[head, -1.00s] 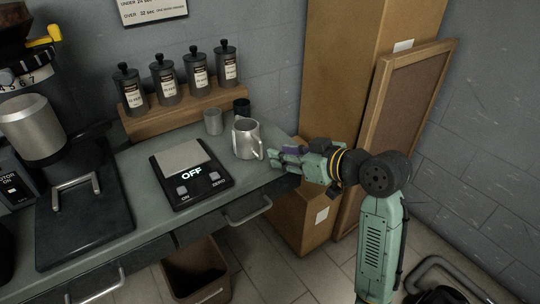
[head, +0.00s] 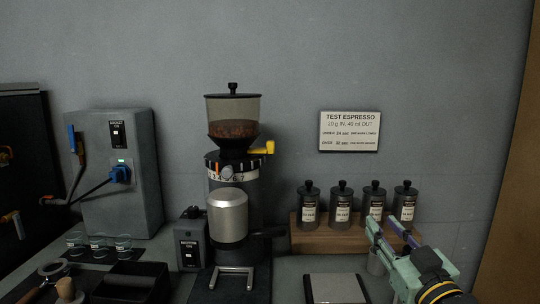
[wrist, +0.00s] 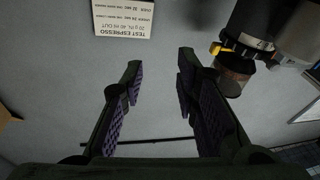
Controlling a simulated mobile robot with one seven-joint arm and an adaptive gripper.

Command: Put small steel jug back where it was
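My gripper (head: 384,223) is at the lower right in the head view, raised in front of the canister shelf. In the wrist view my gripper (wrist: 155,75) has its two fingers well apart, with only grey wall between them. A grey metal vessel (head: 376,263) shows just left of my gripper in the head view, partly covered by it. I cannot tell whether this is the small steel jug or the small grey cup beside it. The rest of that counter spot is hidden behind my gripper or below the frame.
A wooden shelf (head: 335,240) holds several dark canisters. A scale (head: 337,288) lies in front of it. A coffee grinder (head: 233,180) stands left of centre, also in the wrist view (wrist: 262,40). A sign (head: 349,131) hangs on the wall. A grey boiler box (head: 115,170) is at left.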

